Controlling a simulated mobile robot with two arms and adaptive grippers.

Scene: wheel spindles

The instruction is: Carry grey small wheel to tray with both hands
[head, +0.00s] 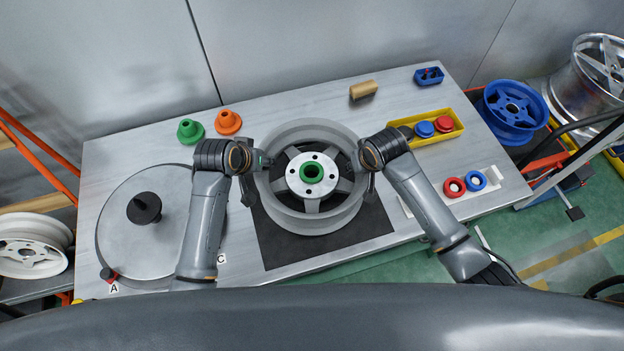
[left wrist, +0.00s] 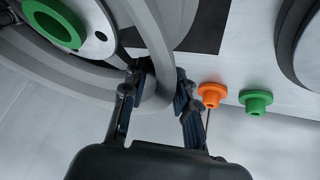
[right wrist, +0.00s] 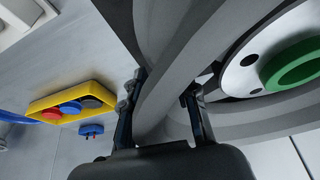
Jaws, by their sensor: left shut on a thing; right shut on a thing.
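The grey small wheel (head: 312,222) is over the black mat (head: 277,249) on the table, with a green ring (head: 312,173) in its hub. I cannot tell whether it touches the mat. My left gripper (head: 264,162) is shut on the left side of the rim; the left wrist view shows its fingers (left wrist: 160,92) on both sides of the rim wall. My right gripper (head: 358,165) is shut on the right side of the rim; the right wrist view shows its fingers (right wrist: 160,108) astride the rim wall. No tray is clearly identifiable beyond a yellow tray (head: 457,122) at the right.
A round plate (head: 165,238) with a black spindle (head: 144,208) is at the table's left. The yellow tray holds coloured caps. Red and blue rings (head: 475,181) lie at right. A tan block (head: 363,90) is at the back.

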